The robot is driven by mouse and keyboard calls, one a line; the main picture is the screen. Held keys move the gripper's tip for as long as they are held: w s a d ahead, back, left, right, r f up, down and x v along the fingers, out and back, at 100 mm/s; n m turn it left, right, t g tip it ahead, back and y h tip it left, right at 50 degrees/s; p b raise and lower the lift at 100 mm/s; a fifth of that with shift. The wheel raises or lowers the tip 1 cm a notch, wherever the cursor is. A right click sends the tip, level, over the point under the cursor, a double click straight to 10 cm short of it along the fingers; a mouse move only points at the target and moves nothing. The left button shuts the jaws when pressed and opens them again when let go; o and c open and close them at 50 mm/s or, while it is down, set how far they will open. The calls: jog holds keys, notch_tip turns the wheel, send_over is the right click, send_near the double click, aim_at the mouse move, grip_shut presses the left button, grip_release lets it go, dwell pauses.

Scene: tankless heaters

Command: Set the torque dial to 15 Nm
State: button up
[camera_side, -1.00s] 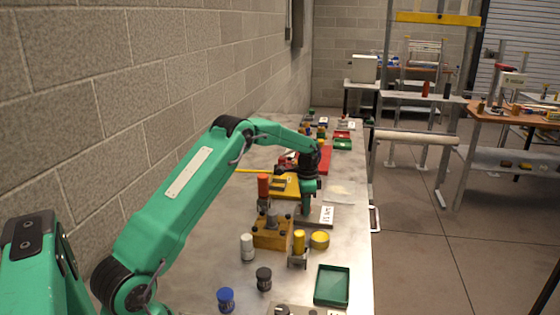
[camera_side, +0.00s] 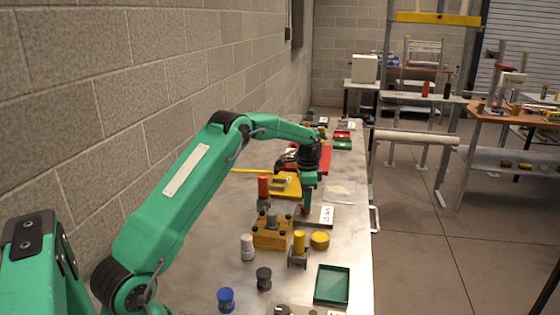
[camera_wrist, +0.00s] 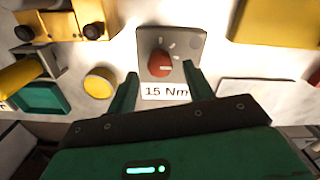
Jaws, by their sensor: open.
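The torque dial is a red knob (camera_wrist: 160,66) on a small grey plate (camera_wrist: 187,40) in the wrist view. White marks show on the plate around and above the knob. A white "15 Nm" label (camera_wrist: 166,92) lies at the plate's near edge, and it also shows in the side view (camera_side: 326,215). My gripper (camera_wrist: 161,72) is open, with one finger on each side of the knob in the picture. I cannot tell whether either finger touches it. In the side view, my gripper (camera_side: 307,208) points down over the plate and hides the knob.
A yellow round cap (camera_side: 320,240), a yellow cylinder (camera_side: 298,241) and a green tray (camera_side: 332,285) are closer to the side camera. A yellow plate (camera_side: 288,187) and a clear bag (camera_side: 341,191) lie beyond the dial.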

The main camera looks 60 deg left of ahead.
jog(key=shift+r, duration=2.5)
jog(key=shift+s+d+r, duration=0.1)
jog(key=shift+d+r, duration=0.15)
jog(key=shift+r, duration=0.15)
jog(key=s+d+r+n+t, duration=0.3)
jog(key=s+d+r, duration=1)
jog(key=d+r, duration=0.15)
jog(key=s+d+f+n+t, duration=0.1)
jog(key=s+d, duration=0.3)
jog(key=s, duration=0.6)
jog(key=s+d+f+n+t, duration=0.1)
jog(key=s+d+n, duration=0.1)
jog(key=s, duration=0.8)
jog(key=shift+s+d+t, duration=0.2)
jog(key=shift+d+t, duration=0.1)
jog(key=shift+d, duration=0.6)
